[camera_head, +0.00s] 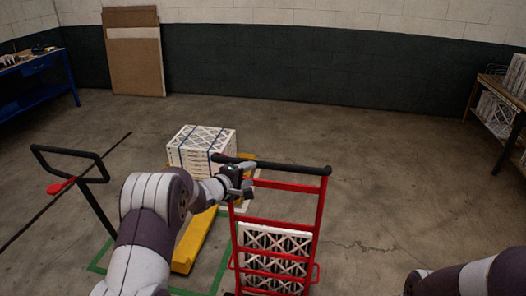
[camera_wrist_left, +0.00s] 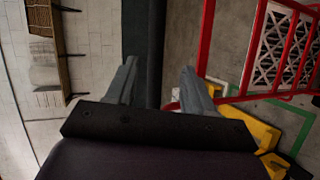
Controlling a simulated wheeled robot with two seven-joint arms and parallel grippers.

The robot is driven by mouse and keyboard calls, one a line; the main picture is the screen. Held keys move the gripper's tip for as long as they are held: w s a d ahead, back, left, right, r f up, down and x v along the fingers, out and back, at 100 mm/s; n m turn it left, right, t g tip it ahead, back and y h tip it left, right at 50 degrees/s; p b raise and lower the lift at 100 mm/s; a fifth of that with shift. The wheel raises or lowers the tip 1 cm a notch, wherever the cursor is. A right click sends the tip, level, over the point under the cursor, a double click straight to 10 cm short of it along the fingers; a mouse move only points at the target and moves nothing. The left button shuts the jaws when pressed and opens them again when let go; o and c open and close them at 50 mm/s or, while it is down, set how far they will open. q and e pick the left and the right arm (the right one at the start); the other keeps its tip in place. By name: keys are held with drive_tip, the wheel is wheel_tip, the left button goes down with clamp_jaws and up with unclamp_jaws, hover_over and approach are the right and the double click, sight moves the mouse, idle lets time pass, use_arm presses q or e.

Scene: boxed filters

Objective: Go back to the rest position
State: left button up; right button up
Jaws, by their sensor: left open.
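My left gripper (camera_head: 246,186) is at the left end of the black handle bar (camera_head: 295,168) of a red hand truck (camera_head: 320,215). In the left wrist view its two grey fingers (camera_wrist_left: 158,70) are spread apart, with the black bar (camera_wrist_left: 143,30) running between or just beyond them; I cannot tell whether they touch it. Nothing is gripped. A filter with a white frame and dark lattice (camera_head: 272,242) stands upright on the hand truck. My right arm shows only at the bottom right of the head view; its gripper is out of frame.
A blue workbench (camera_head: 38,97) stands at the left, a shelf with filters (camera_head: 496,88) at the right. Floor behind and right of the hand truck is clear.

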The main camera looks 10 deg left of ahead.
use_arm(q)
drive_tip(key=s+a+f+m+g+y, duration=0.6)
drive_tip(key=s+f+m, duration=0.1)
drive_tip(key=s+f, duration=0.4)
drive_tip(key=s+d+r+m+g+b, duration=0.1)
drive_tip(key=s+d+m+g, duration=0.1)
drive_tip(key=s, duration=1.2)
drive_tip(key=s+d+r+m+g+b, duration=0.1)
drive_tip(key=s+d+m+g+b, duration=0.1)
drive_tip(key=s, duration=1.3)
drive_tip(key=shift+d+r+m+g+b, duration=0.35)
drive_tip(key=shift+d+m+g, duration=0.5)
drive_tip(key=shift+m+g, duration=0.25)
